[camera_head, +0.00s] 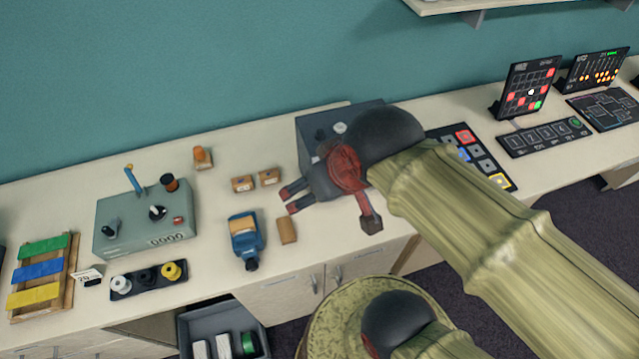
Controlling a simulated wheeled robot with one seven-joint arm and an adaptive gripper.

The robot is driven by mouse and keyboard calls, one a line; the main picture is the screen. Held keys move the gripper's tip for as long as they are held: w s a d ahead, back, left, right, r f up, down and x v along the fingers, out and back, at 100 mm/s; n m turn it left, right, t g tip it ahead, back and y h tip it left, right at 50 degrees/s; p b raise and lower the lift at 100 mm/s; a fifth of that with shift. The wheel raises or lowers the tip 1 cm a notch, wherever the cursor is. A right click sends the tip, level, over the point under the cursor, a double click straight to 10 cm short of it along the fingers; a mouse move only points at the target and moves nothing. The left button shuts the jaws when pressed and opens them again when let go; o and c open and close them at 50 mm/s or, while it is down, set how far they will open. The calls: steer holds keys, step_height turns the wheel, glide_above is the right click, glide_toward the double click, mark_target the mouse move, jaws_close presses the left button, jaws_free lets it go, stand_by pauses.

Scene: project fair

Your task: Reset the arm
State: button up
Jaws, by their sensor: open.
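My gripper (291,199) is at the end of my green arm, which reaches in from the lower right over the counter. Its two dark fingers with reddish bands point left and are spread apart. Nothing is held between them. My wrist hides part of a dark grey box (312,128) at the back of the counter. Whether the gripper touches the counter or hovers just above it, I cannot tell.
Left of the gripper are a blue bottle-shaped item (245,240) and a grey-green control box (145,222) with a lever. A xylophone-like rack (40,270) stands far left. A button panel (475,158) and screens (528,88) are right. An open drawer (215,325) sits below the counter.

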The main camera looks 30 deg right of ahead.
stand_by(0.3)
step_height(320, 180, down, 11)
steer(key=b, duration=1.1)
